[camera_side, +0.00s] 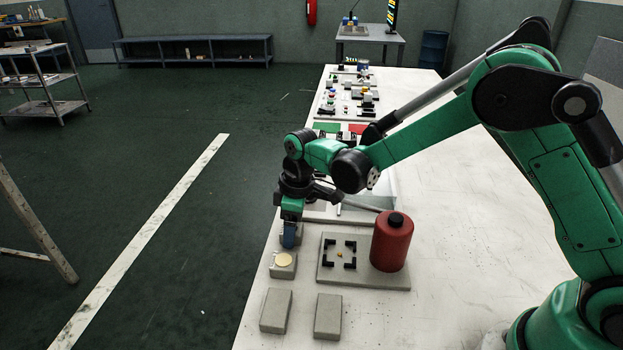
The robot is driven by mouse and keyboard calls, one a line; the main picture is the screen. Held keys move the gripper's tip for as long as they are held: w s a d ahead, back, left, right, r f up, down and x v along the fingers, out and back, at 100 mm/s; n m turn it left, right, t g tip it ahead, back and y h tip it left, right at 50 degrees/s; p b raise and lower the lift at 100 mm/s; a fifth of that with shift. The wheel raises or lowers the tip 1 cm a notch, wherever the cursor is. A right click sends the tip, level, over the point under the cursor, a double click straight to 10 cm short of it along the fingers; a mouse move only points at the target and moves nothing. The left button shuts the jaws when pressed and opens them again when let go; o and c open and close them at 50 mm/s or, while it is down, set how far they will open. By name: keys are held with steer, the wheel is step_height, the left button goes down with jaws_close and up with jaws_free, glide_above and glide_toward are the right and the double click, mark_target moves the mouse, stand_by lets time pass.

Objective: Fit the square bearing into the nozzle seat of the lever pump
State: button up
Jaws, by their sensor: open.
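The lever pump is a red cylinder (391,243) with a black cap and a pale lever reaching left behind it, on a grey base plate (375,279). Its nozzle seat (340,253) shows as black corner brackets around a small yellow spot, with nothing between them. My gripper (290,238) points down, left of the plate, with a blue part at its tip, and is open. It is over or beside a small grey block, mostly hidden. I cannot tell which piece is the square bearing.
A grey block with a cream disc (283,261) sits just in front of my gripper. Two plain grey blocks (275,310) (328,316) lie nearer the camera. Small parts and coloured pads crowd the white table's far end. The table's right side is clear.

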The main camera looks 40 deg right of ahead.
jaws_close()
